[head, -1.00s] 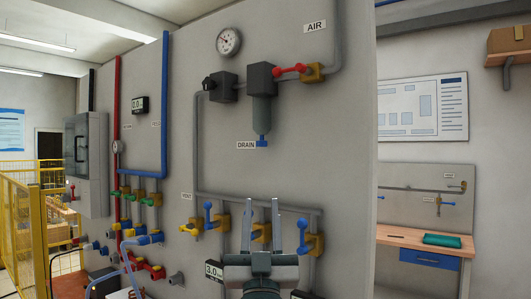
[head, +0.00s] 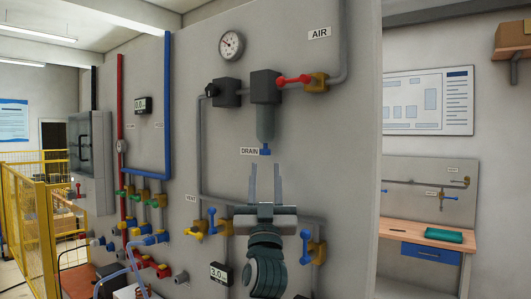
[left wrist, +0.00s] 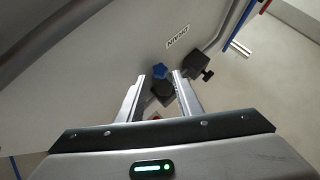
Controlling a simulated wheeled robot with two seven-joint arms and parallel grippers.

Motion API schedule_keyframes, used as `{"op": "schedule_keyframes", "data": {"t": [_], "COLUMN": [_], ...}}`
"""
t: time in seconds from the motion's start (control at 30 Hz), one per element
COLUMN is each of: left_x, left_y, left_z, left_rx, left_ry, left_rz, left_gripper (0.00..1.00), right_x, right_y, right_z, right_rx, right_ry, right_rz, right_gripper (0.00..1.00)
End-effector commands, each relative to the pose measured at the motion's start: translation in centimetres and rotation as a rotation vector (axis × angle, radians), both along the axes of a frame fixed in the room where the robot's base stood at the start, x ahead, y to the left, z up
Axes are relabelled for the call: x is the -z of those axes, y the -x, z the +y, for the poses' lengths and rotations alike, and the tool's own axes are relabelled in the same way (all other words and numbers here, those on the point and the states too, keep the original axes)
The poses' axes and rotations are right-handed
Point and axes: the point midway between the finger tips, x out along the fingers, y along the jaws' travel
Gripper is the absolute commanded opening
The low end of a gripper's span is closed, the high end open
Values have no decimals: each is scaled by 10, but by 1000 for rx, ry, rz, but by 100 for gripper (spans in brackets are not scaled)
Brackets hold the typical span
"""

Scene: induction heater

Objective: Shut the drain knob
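The drain knob (head: 265,152) is small and blue. It sits at the bottom of the grey filter bowl (head: 265,123), right of the DRAIN label (head: 250,151). My left gripper (head: 265,170) points up just below the knob, its two fingers apart and empty. In the left wrist view the blue knob (left wrist: 160,71) shows in the gap between the fingertips of the left gripper (left wrist: 158,80), seemingly just beyond them, with the dark underside of the filter behind it. Contact is not visible. My right gripper is out of view.
A red-handled valve (head: 294,79) by the AIR label and a dark regulator (head: 227,93) flank the filter. A blue-handled valve (head: 306,247) is right of my left wrist, and a VENT valve (head: 212,222) is left of it. The wall around the knob is clear.

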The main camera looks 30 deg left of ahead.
Motion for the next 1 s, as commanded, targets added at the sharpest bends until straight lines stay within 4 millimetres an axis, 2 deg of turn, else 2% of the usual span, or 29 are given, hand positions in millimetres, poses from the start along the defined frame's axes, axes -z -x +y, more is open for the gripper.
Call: {"op": "schedule_keyframes", "data": {"t": [0.03,0.23,0.7,0.73,0.83,1.0], "left_x": [-10,-26,-30,-30,-30,-30], "left_y": [-5,-20,-26,-26,-26,-26], "left_z": [4,13,17,17,17,17], "left_rx": [-2,-2,-1,-1,-1,1], "left_ry": [-2,0,-1,-1,-1,-1], "left_rz": [1,1,0,0,0,0], "left_gripper": [32,32,32,28,4,2], "right_x": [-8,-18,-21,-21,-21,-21], "right_y": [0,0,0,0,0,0], "right_z": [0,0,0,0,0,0], "right_rx": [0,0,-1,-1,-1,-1], "right_ry": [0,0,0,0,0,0], "right_rz": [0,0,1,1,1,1], "right_gripper": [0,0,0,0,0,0]}}
